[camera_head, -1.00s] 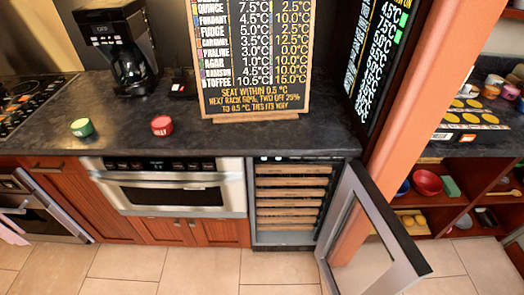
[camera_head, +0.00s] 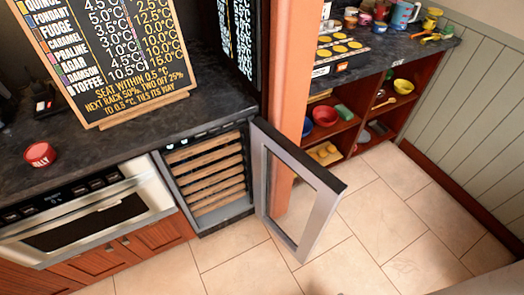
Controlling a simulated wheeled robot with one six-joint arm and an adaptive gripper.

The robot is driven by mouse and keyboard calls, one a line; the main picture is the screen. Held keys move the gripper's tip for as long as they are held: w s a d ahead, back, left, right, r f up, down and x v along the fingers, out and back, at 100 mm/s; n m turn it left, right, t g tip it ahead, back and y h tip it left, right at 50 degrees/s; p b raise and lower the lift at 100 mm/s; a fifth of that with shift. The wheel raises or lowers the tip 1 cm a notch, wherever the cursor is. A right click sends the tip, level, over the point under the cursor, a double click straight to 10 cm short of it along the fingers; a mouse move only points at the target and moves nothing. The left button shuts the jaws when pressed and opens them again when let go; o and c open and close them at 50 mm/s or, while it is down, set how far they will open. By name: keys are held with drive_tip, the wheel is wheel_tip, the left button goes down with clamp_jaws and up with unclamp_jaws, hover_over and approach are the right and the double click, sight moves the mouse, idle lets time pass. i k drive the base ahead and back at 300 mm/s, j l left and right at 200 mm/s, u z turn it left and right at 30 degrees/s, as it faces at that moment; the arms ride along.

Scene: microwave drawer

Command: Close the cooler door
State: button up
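The cooler (camera_head: 212,183) is built in under the dark counter, left of the orange post, with several wooden racks showing inside. Its door (camera_head: 318,226) has a grey frame around a glass pane. The door stands wide open, swung out from the cooler's right side over the tiled floor. The floor and post show through its glass. My gripper is not in view.
A microwave drawer (camera_head: 95,215) sits left of the cooler. A menu board (camera_head: 118,60) and red lid-like disc (camera_head: 40,154) are on the counter. Open shelves (camera_head: 350,122) with bowls stand behind the post. The tiled floor (camera_head: 390,225) right of the door is clear.

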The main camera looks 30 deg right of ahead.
sight(266, 139)
drive_tip(key=z, duration=1.2)
drive_tip(key=i+z, duration=0.45)
drive_tip(key=i, duration=0.1)
